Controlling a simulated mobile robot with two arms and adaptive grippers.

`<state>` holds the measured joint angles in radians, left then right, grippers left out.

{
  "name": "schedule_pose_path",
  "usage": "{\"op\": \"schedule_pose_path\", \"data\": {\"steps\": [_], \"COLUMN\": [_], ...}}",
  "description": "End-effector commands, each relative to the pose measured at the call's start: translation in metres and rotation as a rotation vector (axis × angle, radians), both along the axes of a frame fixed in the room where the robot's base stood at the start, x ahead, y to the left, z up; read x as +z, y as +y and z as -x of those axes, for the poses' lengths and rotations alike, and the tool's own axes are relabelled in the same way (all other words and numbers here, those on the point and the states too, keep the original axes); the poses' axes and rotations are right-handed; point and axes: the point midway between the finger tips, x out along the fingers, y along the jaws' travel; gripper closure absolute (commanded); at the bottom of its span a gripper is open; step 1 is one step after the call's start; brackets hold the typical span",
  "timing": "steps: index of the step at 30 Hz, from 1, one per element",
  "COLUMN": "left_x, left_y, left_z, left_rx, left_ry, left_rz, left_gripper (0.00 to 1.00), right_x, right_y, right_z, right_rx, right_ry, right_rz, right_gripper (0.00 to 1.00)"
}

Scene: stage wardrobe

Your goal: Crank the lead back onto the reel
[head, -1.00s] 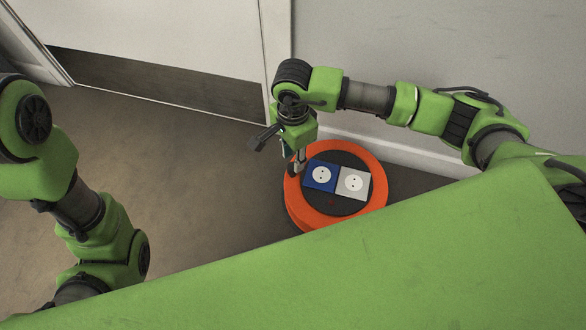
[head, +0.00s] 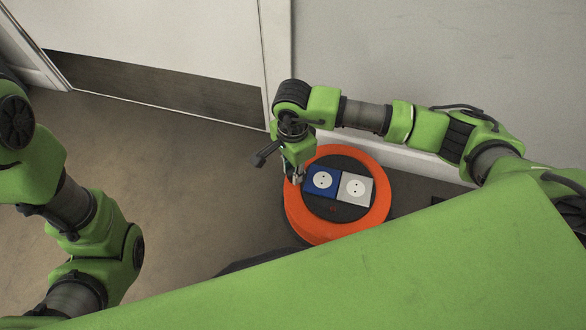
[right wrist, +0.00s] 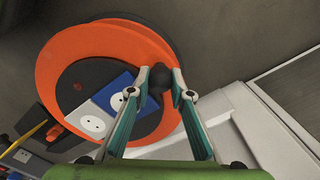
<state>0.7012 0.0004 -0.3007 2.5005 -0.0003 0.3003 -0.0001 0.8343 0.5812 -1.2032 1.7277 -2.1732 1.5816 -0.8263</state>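The orange reel (head: 375,222) sits on the floor by the wall, with a dark centre disc and one blue and one white socket plate on it. The reel also shows in the right wrist view (right wrist: 75,50). My right gripper (head: 298,180) is at the reel's left edge. I cannot make out the lead. My left arm shows at the left of the head view, but its gripper is outside the picture.
A white door (head: 160,45) with a dark kick plate stands behind, left of the pale wall (head: 430,55). The wall's skirting runs close behind the reel. Brown floor (head: 190,190) left of the reel is clear.

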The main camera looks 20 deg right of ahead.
Motion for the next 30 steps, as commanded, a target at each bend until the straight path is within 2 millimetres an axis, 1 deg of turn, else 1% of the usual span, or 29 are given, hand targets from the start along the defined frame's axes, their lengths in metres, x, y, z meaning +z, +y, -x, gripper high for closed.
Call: {"op": "schedule_pose_path", "data": {"steps": [6,13,14,15,21,24,26,29,30], "left_x": [0.007,0.006,0.006,0.006,0.006,0.006,0.006,0.006,0.006], "left_y": [0.0,0.0,0.0,0.0,0.0,0.001,0.001,0.0,0.0], "left_z": [0.0,0.0,0.0,0.0,-0.001,-0.002,-0.002,-0.002,-0.001], "left_rx": [0.0,0.0,0.0,0.0,0.0,0.001,0.0,0.0,0.0], "left_ry": [0.0,0.0,0.0,0.0,0.002,0.007,0.006,0.004,0.004], "left_rz": [0.0,0.0,0.0,0.0,0.0,0.003,0.002,0.001,0.001], "left_gripper": [0.6,0.6,0.6,0.6,0.6,0.6,0.6,0.6,0.6], "right_x": [0.001,0.0,0.0,0.0,0.0,0.003,0.009,0.024,0.032], "right_y": [0.006,0.006,0.006,0.006,0.006,0.007,0.007,0.007,0.007], "right_z": [0.014,0.014,0.014,0.014,0.014,0.014,0.013,0.013,0.013], "right_rx": [0.126,0.131,0.13,0.13,0.13,0.13,0.131,0.131,0.132], "right_ry": [-0.002,0.0,0.0,0.0,0.0,-0.001,-0.003,-0.004,-0.005], "right_rz": [0.002,0.001,0.001,0.001,0.001,0.0,-0.002,0.0,-0.001], "right_gripper": [1.0,1.0,0.75,0.73,0.73,0.73,0.73,0.73,0.73]}}
